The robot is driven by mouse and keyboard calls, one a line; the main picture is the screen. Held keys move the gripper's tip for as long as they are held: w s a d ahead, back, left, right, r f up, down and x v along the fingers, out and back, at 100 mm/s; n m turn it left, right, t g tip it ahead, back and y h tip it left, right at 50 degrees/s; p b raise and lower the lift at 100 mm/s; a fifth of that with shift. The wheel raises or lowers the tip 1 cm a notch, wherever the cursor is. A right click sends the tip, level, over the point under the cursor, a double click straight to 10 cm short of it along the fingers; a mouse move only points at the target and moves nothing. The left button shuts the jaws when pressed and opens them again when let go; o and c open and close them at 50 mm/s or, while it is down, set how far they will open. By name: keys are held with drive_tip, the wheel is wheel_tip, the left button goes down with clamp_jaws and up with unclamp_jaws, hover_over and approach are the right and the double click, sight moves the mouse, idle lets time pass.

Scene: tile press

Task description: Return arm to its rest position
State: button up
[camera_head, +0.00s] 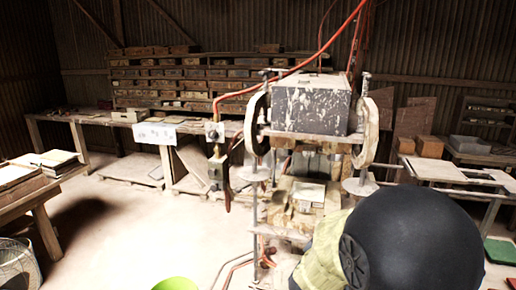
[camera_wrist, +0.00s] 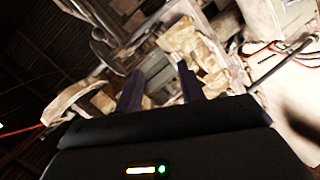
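My gripper (camera_wrist: 160,72) shows in the wrist view with its two dark fingers apart and nothing visible between them. Beyond the fingertips is the tile press (camera_wrist: 155,70), which looks tilted in this view. I cannot tell the exact distance to it. In the head view the press stands in the middle, with a paint-spattered grey block (camera_head: 311,104) on top, curved clamp-like arms at its sides and a small pale block (camera_head: 308,192) inside. A black rounded part of my arm (camera_head: 415,240) covers the lower right. My gripper is hidden in the head view.
A long workbench (camera_head: 85,117) runs along the back wall under stacked wooden drawers (camera_head: 160,72). A table (camera_head: 45,190) stands at the left, and another (camera_head: 445,172) at the right. Red hoses (camera_head: 290,71) rise from the press. A green bowl-like thing (camera_head: 175,284) is at the bottom.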

drive_tip(key=s+a+f+m+g+y, duration=0.2)
drive_tip(key=s+f+g, duration=0.3)
drive_tip(key=s, duration=0.4)
drive_tip(key=s+a+f+m+g+y, duration=0.2)
drive_tip(key=s+f+m+g+y, duration=0.3)
drive_tip(key=s, duration=0.4)
drive_tip(key=shift+f+m, duration=0.3)
drive_tip(key=shift+f, duration=0.15)
